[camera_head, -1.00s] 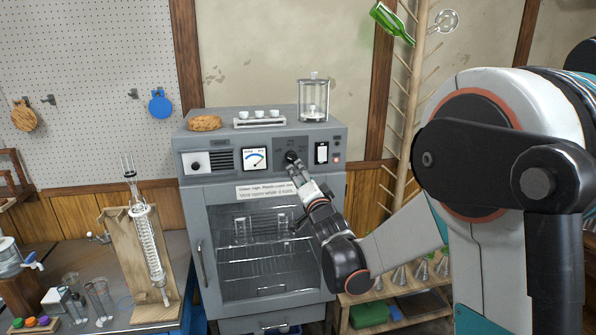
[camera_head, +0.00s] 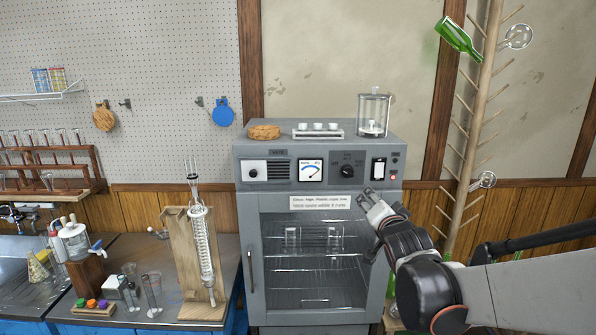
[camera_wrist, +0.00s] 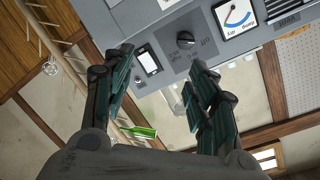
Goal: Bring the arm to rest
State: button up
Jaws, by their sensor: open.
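My gripper (camera_head: 373,203) is in front of the right side of the grey oven (camera_head: 243,215), below its control panel. It holds nothing. In the wrist view my gripper (camera_wrist: 163,72) shows its two dark green fingers spread apart, with the black knob (camera_wrist: 185,38) of the panel visible between and beyond them. The same knob (camera_head: 347,171) shows uncovered in the head view, apart from the fingers. My forearm reaches in from the right edge.
The condenser on its wooden stand (camera_head: 184,245) and glass cylinders (camera_head: 151,291) stand left of the oven. A glass jar (camera_head: 373,115) stands on the oven top. A wooden drying rack (camera_head: 482,100) rises at the right. The wall space above the oven is free.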

jog(key=s+f+n+g, duration=0.3)
jog(key=s, duration=0.8)
jog(key=s+f+n+g+b, duration=0.1)
jog(key=s+f+n+g, duration=0.2)
jog(key=s, duration=0.7)
jog(key=s+a+f+n+g, duration=0.1)
jog(key=s+f+n+g, duration=0.2)
jog(key=s, duration=0.8)
notch_tip(320, 180, down, 2)
jog(key=shift+s+f+y, duration=0.15)
jog(key=shift+s+y, duration=0.2)
jog(key=shift+y, duration=0.05)
dwell(0.4)
